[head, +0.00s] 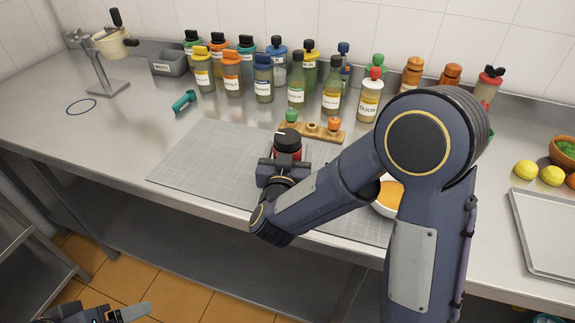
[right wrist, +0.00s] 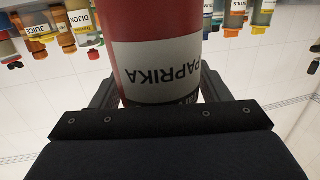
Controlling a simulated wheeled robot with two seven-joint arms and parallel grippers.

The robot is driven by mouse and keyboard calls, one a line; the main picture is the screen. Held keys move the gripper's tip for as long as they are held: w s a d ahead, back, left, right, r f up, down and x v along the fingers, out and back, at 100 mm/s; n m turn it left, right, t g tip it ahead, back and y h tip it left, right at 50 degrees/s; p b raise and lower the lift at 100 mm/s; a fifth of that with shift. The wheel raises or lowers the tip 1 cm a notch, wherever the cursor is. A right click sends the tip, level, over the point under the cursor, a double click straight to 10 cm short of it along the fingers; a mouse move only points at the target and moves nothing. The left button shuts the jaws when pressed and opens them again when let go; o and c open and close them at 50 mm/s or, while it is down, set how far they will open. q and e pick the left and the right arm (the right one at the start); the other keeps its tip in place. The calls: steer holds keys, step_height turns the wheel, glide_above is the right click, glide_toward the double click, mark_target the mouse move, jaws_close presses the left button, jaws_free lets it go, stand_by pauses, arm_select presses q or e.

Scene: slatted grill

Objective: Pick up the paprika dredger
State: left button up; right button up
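The paprika dredger (head: 287,145) has a black lid and a red body. In the right wrist view the dredger (right wrist: 155,65) fills the middle, with its white PAPRIKA label upside down. My right gripper (head: 283,164) is around its body, with one finger on each side (right wrist: 158,92), and looks shut on it. The dredger's base is hidden, so I cannot tell whether it touches the mat. My left gripper (head: 100,314) shows only partly at the bottom left edge, away from the counter; its opening cannot be judged.
A grey gridded mat (head: 195,165) lies under my right arm. A wooden holder (head: 312,132) stands just behind the dredger, with several bottles behind it. A white bowl (head: 385,210) of orange contents is partly hidden by my arm. The counter's left side (head: 110,135) is mostly clear.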

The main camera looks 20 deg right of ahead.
mark_target(294, 142)
steer(key=c, duration=0.9)
steer(key=shift+r, duration=0.1)
steer(key=r, duration=0.4)
steer(key=shift+s+r+p, duration=0.1)
steer(key=shift+s+p, duration=0.25)
steer(key=s+r, duration=0.1)
steer(key=r, duration=0.1)
steer(key=s+r, duration=0.2)
steer(key=shift+s+r+p, duration=0.15)
steer(key=shift+s+p, duration=0.15)
steer(key=shift+p, duration=0.05)
steer(key=s+r, duration=0.1)
steer(key=s, duration=0.2)
steer(key=s+r, duration=0.2)
steer(key=s, duration=0.1)
steer(key=s+r, duration=0.1)
steer(key=s, duration=0.2)
steer(key=shift+s+a+r+p, duration=0.15)
steer(key=shift+s+p, duration=0.15)
steer(key=shift+s, duration=0.1)
steer(key=shift+r, duration=0.1)
